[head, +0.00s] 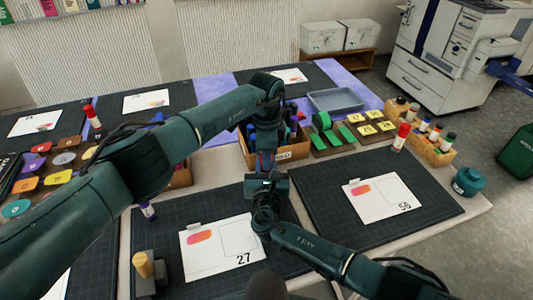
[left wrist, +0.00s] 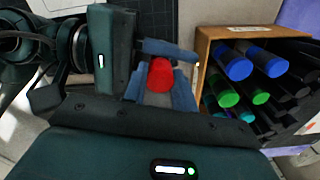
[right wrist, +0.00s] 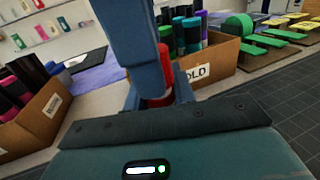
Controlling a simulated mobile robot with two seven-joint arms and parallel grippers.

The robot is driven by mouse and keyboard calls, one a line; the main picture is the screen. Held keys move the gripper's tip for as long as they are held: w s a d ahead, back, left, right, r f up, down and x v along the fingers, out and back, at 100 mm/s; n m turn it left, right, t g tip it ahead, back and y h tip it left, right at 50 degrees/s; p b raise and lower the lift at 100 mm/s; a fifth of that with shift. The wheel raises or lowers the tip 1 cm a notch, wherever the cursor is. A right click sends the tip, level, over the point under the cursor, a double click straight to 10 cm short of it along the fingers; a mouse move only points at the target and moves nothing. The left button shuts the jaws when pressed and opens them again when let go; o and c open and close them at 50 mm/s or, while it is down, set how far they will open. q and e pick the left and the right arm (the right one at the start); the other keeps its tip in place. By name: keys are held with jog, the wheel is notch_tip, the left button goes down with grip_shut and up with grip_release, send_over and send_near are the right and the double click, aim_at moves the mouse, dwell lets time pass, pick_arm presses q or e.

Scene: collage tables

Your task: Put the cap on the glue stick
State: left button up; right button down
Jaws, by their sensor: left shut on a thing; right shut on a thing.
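In the head view my left gripper (head: 268,152) reaches down from above and my right gripper (head: 266,176) comes up from below, so they meet closely above the mats. In the left wrist view a round red cap (left wrist: 160,75) sits between blue fingers. My left gripper is shut on it. In the right wrist view a red piece, apparently the glue stick (right wrist: 157,102), shows low between the fingers of my right gripper, which is shut on it. Fingers hide most of both pieces. I cannot tell whether the cap and stick touch.
An open cardboard box (right wrist: 228,52) of markers stands just beyond the grippers. It also shows in the left wrist view (left wrist: 206,47). Dark mats with white cards, one numbered 27 (head: 222,247), lie below. A red-topped stick (head: 402,136) stands at right. The front mat has clear room.

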pick_arm(q)
jog(key=shift+a+f, duration=0.1)
jog(key=shift+f, duration=0.55)
jog(key=shift+f, duration=0.1)
jog(key=shift+c, duration=0.5)
jog(key=shift+r, duration=0.2)
jog(key=shift+r, duration=0.2)
jog(key=shift+r, duration=0.35)
dwell(0.5)
